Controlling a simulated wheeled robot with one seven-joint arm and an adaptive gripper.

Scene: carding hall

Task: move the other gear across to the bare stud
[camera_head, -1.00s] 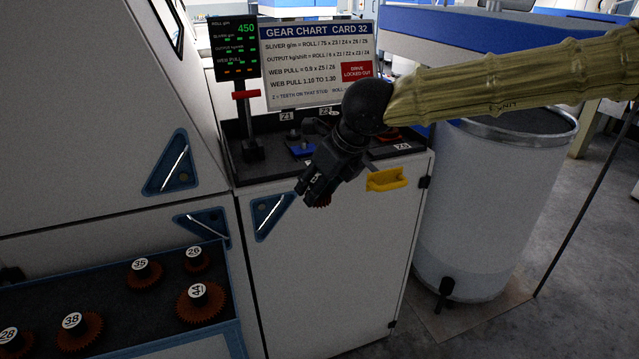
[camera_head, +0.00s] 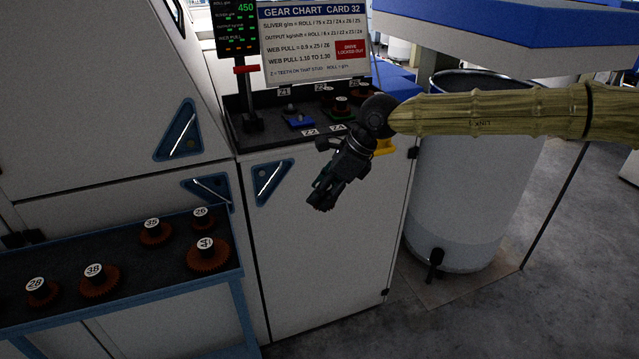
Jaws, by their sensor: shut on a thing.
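My gripper (camera_head: 322,200) hangs in front of the white cabinet, below the front edge of its dark top, with fingers pointing down. It is shut on a gear, which the dark fingers almost wholly hide now. On the cabinet top, a blue piece (camera_head: 300,122) with a short stud lies left of the gripper, and a small grey stud (camera_head: 290,108) stands behind it near the Z1 label; neither shows a gear.
A blue-edged tray (camera_head: 150,292) at the lower left holds several numbered red-brown gears, among them 38 (camera_head: 99,282) and 35 (camera_head: 155,234). A yellow handle (camera_head: 385,147) and grey drum (camera_head: 465,200) are right.

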